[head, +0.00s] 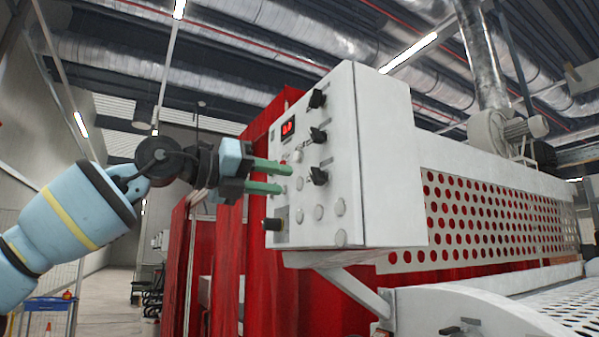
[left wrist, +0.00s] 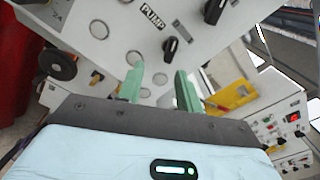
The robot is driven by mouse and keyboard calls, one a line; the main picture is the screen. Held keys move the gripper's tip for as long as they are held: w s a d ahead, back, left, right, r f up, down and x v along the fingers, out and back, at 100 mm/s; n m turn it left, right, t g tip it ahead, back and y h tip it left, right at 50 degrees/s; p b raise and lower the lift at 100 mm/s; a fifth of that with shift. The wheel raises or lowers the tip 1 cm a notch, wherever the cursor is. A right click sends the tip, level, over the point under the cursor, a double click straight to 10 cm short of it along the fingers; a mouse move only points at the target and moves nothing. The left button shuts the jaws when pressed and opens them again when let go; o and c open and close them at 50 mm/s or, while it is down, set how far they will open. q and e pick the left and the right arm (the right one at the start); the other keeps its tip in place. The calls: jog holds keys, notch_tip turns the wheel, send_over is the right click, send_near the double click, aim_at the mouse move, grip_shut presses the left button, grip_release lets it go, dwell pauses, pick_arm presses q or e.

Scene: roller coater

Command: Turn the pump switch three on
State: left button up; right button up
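A white control box (head: 345,200) carries a column of black rotary switches on its panel: a top switch (head: 317,98), a middle switch (head: 318,135) and a lowest switch (head: 319,176). Which is pump switch three I cannot read. My left gripper (head: 286,179) has its green fingers apart and empty, close to the panel and left of the lowest switch. In the left wrist view, a black switch (left wrist: 170,47) lies just beyond the fingertips, near a "PUMP" label (left wrist: 152,15), with another black switch (left wrist: 213,10) further up. No contact is visible.
Red curtains (head: 235,270) hang behind the box. A perforated white guard (head: 490,220) extends to the right.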

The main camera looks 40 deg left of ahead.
aim_at(312, 175)
pick_arm(q)
jog(key=shift+w+d+r+p, duration=0.15)
jog(key=shift+w+d+r, duration=0.25)
jog(key=shift+w, duration=0.65)
jog(key=shift+w+d+r+p, duration=0.15)
jog(key=shift+w+d, duration=0.4)
jog(key=shift+w, duration=0.55)
jog(key=shift+w+d+r+p, duration=0.15)
jog(key=shift+w+d+r, duration=0.25)
jog(key=shift+w, duration=0.65)
jog(key=shift+f, duration=0.1)
grip_shut()
